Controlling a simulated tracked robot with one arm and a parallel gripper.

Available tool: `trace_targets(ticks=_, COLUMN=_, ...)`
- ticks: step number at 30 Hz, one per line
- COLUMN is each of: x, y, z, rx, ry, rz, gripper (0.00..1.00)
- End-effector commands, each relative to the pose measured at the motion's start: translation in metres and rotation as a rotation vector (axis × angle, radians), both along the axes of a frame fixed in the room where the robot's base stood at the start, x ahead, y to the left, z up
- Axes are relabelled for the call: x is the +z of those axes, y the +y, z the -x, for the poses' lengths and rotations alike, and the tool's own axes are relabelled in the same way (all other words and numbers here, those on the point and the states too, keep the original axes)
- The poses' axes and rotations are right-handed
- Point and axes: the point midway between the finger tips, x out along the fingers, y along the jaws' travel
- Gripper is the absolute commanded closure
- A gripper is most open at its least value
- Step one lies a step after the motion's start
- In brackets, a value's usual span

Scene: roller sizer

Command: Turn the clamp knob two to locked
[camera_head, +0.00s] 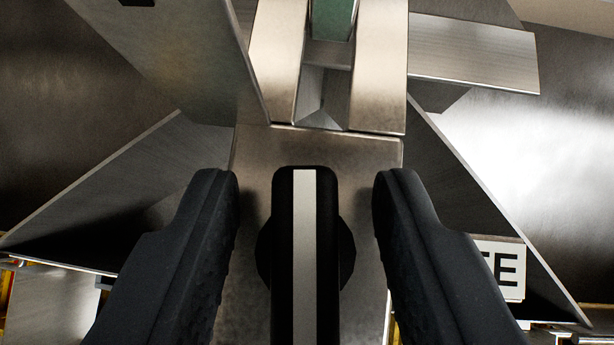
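A black clamp knob (306,255) with a white stripe along its bar sits in the lower middle of the view, on a flat metal plate. Its bar points straight up and down in the picture, and a round black base shows on both sides of it. My gripper (306,195) is open, with one black finger on each side of the knob. Gaps show between the knob and both fingers, so neither appears to touch it. The lower end of the knob is cut off by the picture edge. No number on the knob shows.
A metal bracket with a slot (378,70) stands just beyond the knob. A large slanted metal plate (180,60) rises at upper left. Angled metal sheets flank both fingers. A white label (505,268) reading "E", partly hidden, is behind the right finger.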

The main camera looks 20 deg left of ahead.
Motion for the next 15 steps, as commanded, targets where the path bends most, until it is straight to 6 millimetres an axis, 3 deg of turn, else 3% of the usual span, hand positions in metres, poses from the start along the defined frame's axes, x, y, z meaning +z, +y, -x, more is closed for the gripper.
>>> trace_targets(ticks=10, x=-0.0014, y=0.0008, z=-0.0017, rx=0.001, ry=0.000, rz=0.001, gripper=0.64)
trace_targets(ticks=14, x=-0.0013, y=0.0007, z=-0.0016, rx=0.001, ry=0.000, rz=0.001, gripper=1.00)
trace_targets(ticks=15, x=-0.0013, y=0.0007, z=-0.0016, rx=0.001, ry=0.000, rz=0.001, gripper=1.00)
